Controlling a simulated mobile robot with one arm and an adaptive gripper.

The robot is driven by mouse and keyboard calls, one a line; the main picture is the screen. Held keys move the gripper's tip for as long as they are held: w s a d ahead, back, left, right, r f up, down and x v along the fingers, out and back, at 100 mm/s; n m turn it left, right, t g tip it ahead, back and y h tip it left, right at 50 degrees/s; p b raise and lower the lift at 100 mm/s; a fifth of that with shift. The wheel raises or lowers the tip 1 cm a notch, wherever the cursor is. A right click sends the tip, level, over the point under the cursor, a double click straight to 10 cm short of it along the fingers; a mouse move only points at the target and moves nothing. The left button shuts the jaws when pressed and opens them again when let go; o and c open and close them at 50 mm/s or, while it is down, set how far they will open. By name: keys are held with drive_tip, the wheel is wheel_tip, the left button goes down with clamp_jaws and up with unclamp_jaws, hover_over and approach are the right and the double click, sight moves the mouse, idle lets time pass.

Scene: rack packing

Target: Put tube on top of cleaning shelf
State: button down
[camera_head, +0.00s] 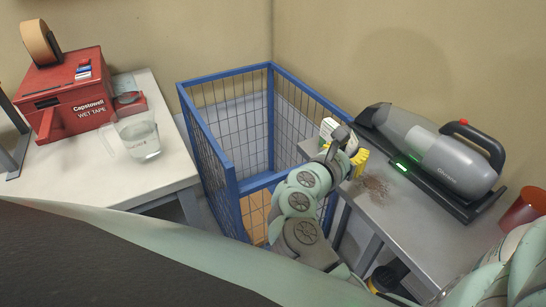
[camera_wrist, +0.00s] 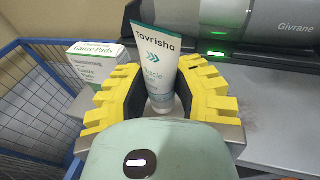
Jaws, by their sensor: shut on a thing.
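In the head view my gripper (camera_head: 352,156) is at the left edge of a grey shelf top (camera_head: 400,225), which holds a vacuum cleaner. I cannot clearly make out the tube there.
A gauze pads box (camera_wrist: 100,62) stands just left of the tube. The grey handheld vacuum (camera_head: 430,150) on its dock lies behind. A brown patch (camera_head: 374,189) marks the shelf top. A blue wire cage (camera_head: 232,185) stands left; a white table (camera_head: 90,165) is farther left.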

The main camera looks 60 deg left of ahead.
drive_tip(key=shift+f+b, duration=0.45)
drive_tip(key=shift+f, duration=1.3)
drive_tip(key=shift+f, duration=0.1)
drive_tip(key=c, duration=0.8)
unclamp_jaws()
drive_tip(key=shift+s, duration=0.2)
drive_tip(key=v, duration=1.1)
drive_tip(key=shift+s+d+r+p, duration=0.1)
drive_tip(key=shift+s+r+p, duration=0.15)
drive_tip(key=shift+s+p, duration=0.1)
